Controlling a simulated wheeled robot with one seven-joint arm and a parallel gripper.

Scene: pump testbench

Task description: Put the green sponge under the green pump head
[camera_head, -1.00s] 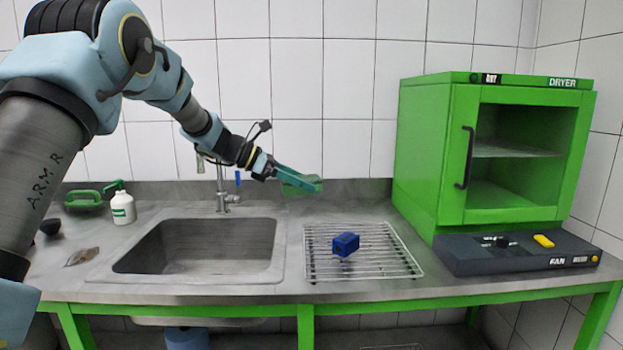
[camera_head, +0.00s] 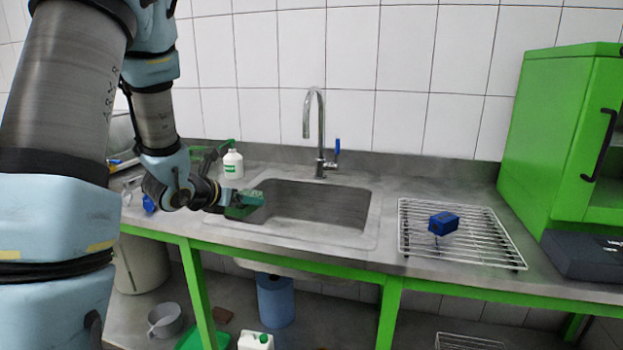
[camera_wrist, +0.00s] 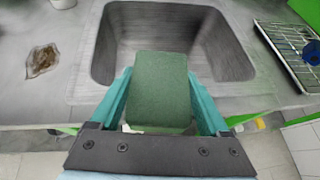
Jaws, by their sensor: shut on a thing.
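The green sponge (camera_wrist: 158,92) is a block held between the two teal fingers of my gripper (camera_wrist: 160,100) in the wrist view. In the head view my gripper (camera_head: 249,200) is shut on it at the left front edge of the sink, above the counter. A green fixture (camera_head: 222,148) shows behind my arm, beside a white bottle (camera_head: 233,164) at the back left of the counter. It looks like the green pump, but my arm hides much of it, and I cannot make out its head or the spot below it.
The sink (camera_head: 318,207) with its tall tap (camera_head: 318,140) lies right of my gripper. A small brown item (camera_wrist: 42,60) lies on the counter left of the sink.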

